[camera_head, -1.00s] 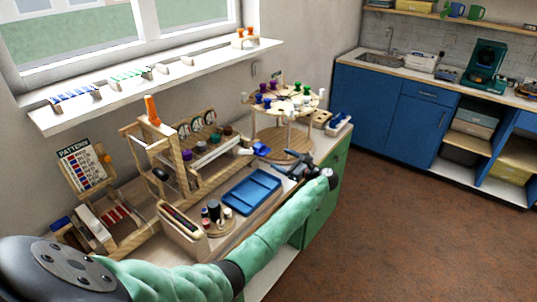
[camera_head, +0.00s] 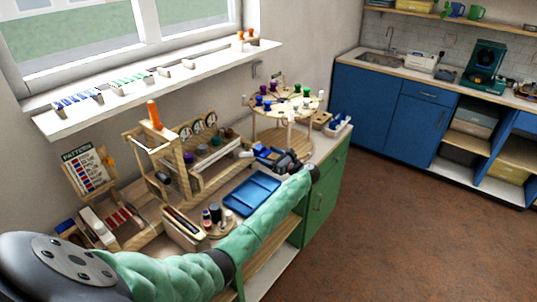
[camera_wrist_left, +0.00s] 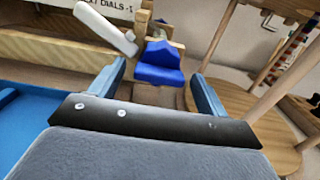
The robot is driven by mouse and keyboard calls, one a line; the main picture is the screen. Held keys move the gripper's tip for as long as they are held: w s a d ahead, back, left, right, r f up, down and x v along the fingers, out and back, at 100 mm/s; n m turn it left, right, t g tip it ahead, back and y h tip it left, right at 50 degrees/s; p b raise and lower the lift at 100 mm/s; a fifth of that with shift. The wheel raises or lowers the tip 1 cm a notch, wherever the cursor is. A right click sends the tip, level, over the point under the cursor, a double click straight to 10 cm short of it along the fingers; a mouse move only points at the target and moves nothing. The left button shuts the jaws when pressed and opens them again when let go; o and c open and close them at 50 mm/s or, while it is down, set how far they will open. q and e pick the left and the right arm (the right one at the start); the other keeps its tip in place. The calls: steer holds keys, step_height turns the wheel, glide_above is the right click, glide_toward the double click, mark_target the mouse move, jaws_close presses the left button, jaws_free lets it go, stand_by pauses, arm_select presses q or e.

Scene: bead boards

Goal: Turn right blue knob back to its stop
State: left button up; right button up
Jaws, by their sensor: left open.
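The blue knob (camera_wrist_left: 158,64) shows in the left wrist view, on a wooden mount at the end of the dial rack. A white lever (camera_wrist_left: 106,27) is beside it on the left. In the head view the blue knob (camera_head: 260,149) is small and close to my gripper. My left gripper (camera_wrist_left: 159,72) is open, with its two blue fingers on either side of the knob in the picture. Gaps show on both sides, and I cannot tell whether the fingertips reach past it. My right gripper is in neither view.
A blue tray (camera_head: 252,190) lies left of my gripper. The round wooden stand (camera_head: 284,139) with coloured knobs is close on the right, its posts near the gripper. The dial rack (camera_head: 211,160) runs behind the tray. Floor in front is clear.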

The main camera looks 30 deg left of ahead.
arm_select(q)
steer(key=shift+a, duration=0.2)
steer(key=c, duration=1)
